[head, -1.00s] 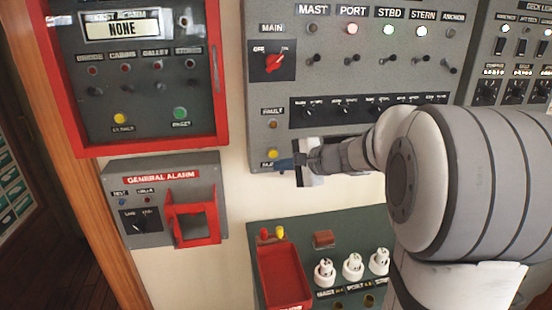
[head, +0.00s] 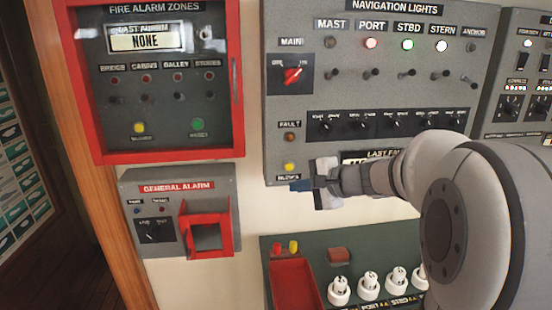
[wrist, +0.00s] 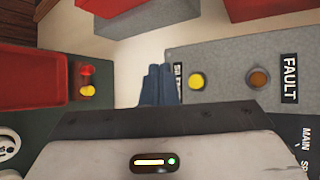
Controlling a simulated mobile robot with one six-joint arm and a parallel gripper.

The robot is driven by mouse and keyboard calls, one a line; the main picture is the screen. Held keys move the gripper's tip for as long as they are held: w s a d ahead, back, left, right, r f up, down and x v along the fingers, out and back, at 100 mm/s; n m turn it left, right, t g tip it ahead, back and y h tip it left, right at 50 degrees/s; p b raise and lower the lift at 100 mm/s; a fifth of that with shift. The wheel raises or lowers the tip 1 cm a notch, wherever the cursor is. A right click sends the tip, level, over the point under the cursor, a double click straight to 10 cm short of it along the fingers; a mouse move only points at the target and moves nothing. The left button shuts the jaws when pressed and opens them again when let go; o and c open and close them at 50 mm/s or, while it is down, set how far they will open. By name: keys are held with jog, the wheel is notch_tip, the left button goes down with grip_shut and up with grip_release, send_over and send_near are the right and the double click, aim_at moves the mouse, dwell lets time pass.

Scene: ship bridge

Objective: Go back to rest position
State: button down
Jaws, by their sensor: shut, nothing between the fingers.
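My gripper (head: 300,186) is in front of the lower left corner of the navigation lights panel (head: 290,110), just below the yellow button (head: 290,168). Its blue fingers also show in the wrist view (wrist: 158,85), close together with nothing between them. In the wrist view the yellow button (wrist: 196,82) and the amber fault lamp (wrist: 259,78) lie to the right of the fingers. I cannot tell from the views whether the fingers touch the panel. My arm covers part of the last fault display (head: 360,157).
The general alarm box (head: 180,212) with a red frame is at left, below the fire alarm panel (head: 150,80). Below my gripper is a green panel (head: 375,252) with a red tray (head: 292,285) and white plugs (head: 339,290). Bare wall lies between the boxes.

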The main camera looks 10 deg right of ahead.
jog(key=s+f+n+g+h, duration=0.2)
jog(key=s+f+n, duration=0.1)
jog(key=s, duration=0.5)
jog(key=s+f+n+g+h, duration=0.2)
jog(key=s+n, duration=0.3)
jog(key=s, duration=0.4)
jog(key=s+f+n+g+h, duration=0.2)
jog(key=s+f+n+h, duration=0.2)
jog(key=s, duration=0.5)
jog(key=shift+d+f+n, duration=0.15)
jog(key=shift+f+n, duration=0.25)
jog(key=shift+n, duration=0.2)
